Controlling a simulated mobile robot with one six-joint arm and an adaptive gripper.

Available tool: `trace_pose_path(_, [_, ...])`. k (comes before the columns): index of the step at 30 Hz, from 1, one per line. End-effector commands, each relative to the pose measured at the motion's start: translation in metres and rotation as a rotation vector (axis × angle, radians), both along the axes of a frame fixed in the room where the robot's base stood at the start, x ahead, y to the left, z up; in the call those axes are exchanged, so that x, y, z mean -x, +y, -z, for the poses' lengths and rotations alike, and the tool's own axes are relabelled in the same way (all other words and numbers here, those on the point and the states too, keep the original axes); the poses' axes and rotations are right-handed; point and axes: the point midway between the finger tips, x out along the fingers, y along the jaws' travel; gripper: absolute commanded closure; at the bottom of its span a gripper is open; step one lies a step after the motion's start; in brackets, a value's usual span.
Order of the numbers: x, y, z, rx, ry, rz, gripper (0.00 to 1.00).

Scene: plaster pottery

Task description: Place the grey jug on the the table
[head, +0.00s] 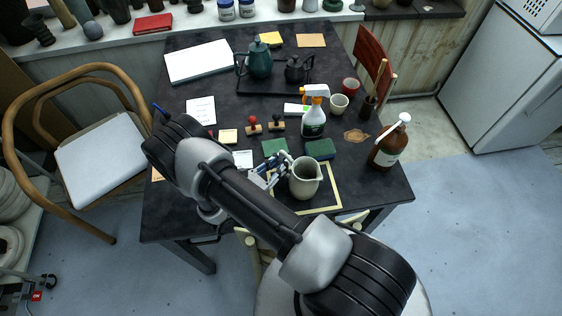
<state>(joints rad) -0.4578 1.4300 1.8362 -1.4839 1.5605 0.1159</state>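The grey jug (304,187) is at the near side of the dark table (185,222), upright, with its spout towards the right. It is over a tan-edged square board (337,196); I cannot tell whether it rests there or hangs just above. My gripper (280,170) is at the jug's left side, by where its handle would be. The fingers are small and partly merge with the jug, so their grip is unclear. My arm crosses the near left part of the table and hides some of it.
A spray bottle (313,122) and a green sponge (321,149) stand just beyond the jug. A brown pump bottle (389,148) is at the right edge. Stamps (253,127), a cup (339,104) and a tray with teapots (260,62) are further back. The near left table is fairly bare.

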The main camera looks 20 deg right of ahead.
Motion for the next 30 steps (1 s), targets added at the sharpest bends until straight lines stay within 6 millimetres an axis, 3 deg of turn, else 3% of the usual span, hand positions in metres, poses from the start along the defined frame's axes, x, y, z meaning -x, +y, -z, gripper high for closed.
trace_pose_path(5, [0.000, 0.000, 0.000, 0.000, 0.000, 0.000, 0.70])
trace_pose_path(17, [0.000, 0.002, -0.006, 0.000, 0.000, -0.001, 0.70])
trace_pose_path(30, [0.032, 0.085, -0.005, 0.000, -0.001, -0.005, 0.70])
